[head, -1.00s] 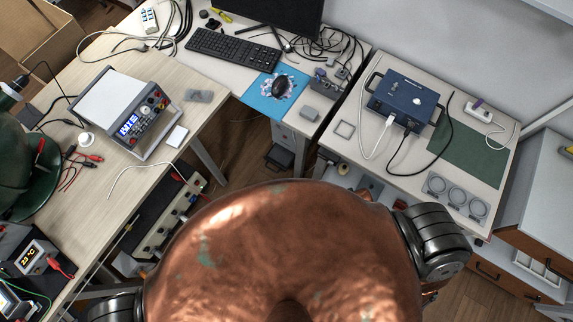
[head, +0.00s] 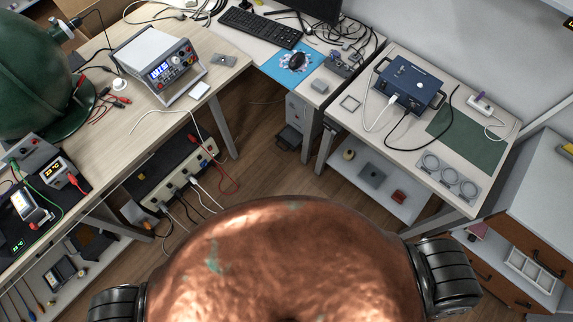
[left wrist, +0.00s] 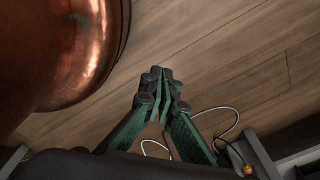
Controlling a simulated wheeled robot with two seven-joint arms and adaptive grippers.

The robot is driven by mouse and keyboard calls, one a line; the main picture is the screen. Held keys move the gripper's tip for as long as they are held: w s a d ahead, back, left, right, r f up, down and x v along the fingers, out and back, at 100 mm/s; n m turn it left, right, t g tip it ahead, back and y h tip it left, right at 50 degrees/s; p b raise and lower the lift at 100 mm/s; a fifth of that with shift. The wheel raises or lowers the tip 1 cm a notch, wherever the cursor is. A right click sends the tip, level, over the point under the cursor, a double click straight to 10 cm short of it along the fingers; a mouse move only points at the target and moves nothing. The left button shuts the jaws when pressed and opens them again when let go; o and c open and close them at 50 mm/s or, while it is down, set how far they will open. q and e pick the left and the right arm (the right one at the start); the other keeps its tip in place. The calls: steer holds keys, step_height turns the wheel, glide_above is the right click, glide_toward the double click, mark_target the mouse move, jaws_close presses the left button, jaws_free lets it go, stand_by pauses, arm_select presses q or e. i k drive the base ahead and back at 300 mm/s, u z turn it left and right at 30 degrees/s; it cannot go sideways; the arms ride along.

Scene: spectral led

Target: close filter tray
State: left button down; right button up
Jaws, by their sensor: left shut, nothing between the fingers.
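A white compartmented tray (head: 530,268) also shows at the open drawer of the cabinet at the lower right. I cannot tell for certain which is the filter tray. My left gripper (left wrist: 160,78) shows only in the left wrist view, with its green-and-black fingers together and empty, above wooden floor. No tray shows in that view. My right gripper is not in view.
The right bench (head: 345,130) holds a blue box (head: 410,85) with cables and a green mat (head: 465,140). A power supply (head: 158,65) and a large dark green dome (head: 38,75) stand on the left bench. Open wooden floor (head: 265,165) lies between the benches.

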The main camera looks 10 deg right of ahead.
mark_target(290, 137)
steer(key=u, duration=0.2)
steer(key=k, duration=0.25)
steer(key=z, duration=0.65)
steer(key=i, duration=0.55)
steer(key=u, duration=0.25)
steer(key=k, duration=0.45)
steer(key=z, duration=0.75)
steer(key=i, duration=0.65)
steer(key=u, duration=0.55)
